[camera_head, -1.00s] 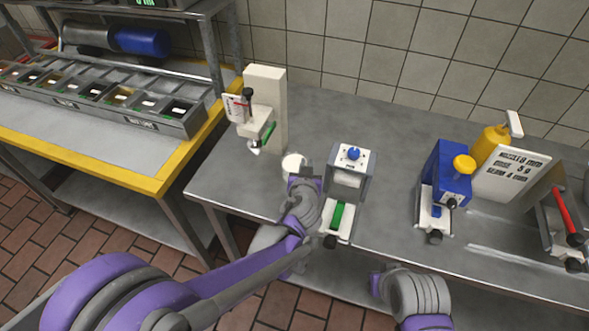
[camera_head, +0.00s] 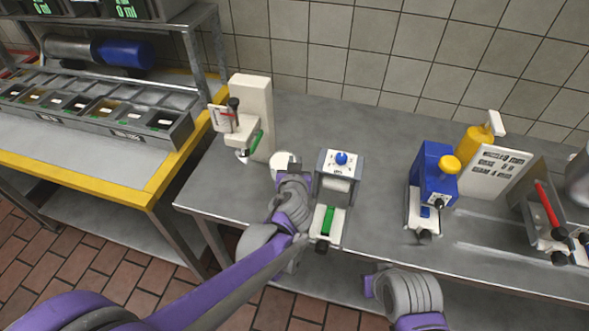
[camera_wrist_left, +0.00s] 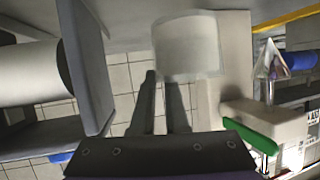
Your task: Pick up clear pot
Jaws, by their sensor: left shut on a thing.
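The clear pot (camera_head: 281,159) is a small pale, whitish cup at the left part of the steel table. It shows large at the top of the left wrist view (camera_wrist_left: 187,45). My left gripper (camera_head: 291,167) is shut on the pot; its two dark fingers (camera_wrist_left: 162,98) reach up to the pot's lower edge in the wrist view. The fingertips partly hide the pot's near side in the head view. My right arm shows at the bottom right of the head view, and its gripper's jaws cannot be made out.
A white dispenser (camera_head: 252,115) with a green lever stands left of the pot. A grey device with a blue knob (camera_head: 341,158) stands close on the right. A blue device (camera_head: 433,172) and a yellow bottle (camera_head: 474,145) are further right. Table between the grey and blue devices is clear.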

